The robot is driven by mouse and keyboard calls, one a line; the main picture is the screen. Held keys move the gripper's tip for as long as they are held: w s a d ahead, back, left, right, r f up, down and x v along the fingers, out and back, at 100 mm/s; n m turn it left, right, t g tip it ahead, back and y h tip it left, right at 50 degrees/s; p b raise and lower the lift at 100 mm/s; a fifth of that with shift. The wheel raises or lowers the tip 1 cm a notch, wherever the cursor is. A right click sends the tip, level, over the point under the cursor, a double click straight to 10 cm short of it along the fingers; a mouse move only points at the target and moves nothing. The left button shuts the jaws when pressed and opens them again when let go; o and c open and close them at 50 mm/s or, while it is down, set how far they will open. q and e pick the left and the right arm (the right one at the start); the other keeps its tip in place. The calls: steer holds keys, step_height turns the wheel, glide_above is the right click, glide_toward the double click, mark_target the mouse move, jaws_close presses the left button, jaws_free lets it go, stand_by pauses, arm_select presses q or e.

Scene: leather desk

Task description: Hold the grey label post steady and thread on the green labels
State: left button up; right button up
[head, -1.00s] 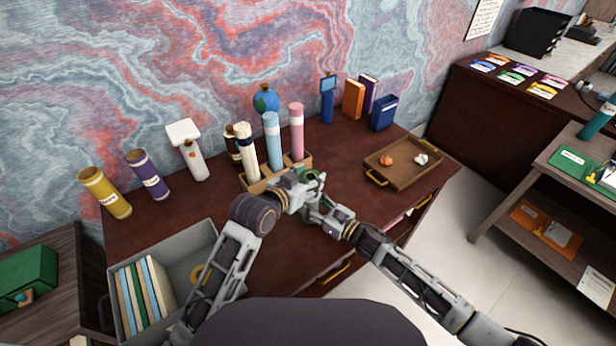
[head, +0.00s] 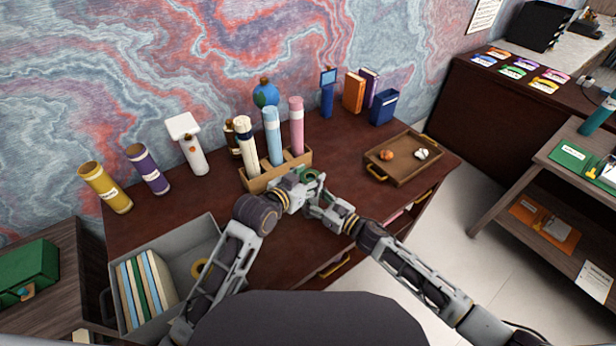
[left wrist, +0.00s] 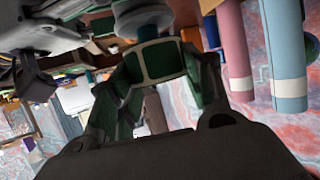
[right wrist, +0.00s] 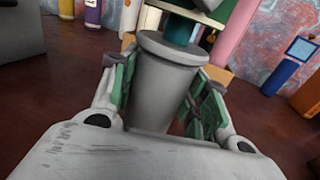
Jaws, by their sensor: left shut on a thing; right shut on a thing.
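My right gripper (head: 318,198) is shut on the grey label post (right wrist: 162,85). The post stands between the green-padded fingers in the right wrist view, its wide rim facing up. A green band (right wrist: 180,29) shows just above the rim, with a darker green edge above that. My left gripper (head: 303,184) is shut on a green label (left wrist: 160,60), which sits between its fingers in the left wrist view, close to a grey round part of the post (left wrist: 145,18). The two grippers meet closely in the head view. Whether the label is around the post or only against it, I cannot tell.
A wooden rack (head: 264,182) with pale, blue and pink tubes stands just behind the grippers. A grey bin (head: 208,232) with books and a yellow ring is at left. A wooden tray (head: 392,179) with small crumpled items lies at right. Desk between rack and tray is clear.

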arm_select(q)
steer(key=shift+f, duration=0.35)
stand_by(0.3)
steer(key=o, duration=1.1)
steer(key=shift+s, duration=0.1)
steer(key=v, duration=1.2)
stand_by(0.4)
arm_select(e)
steer(key=o, duration=1.1)
steer(key=shift+o, duration=0.2)
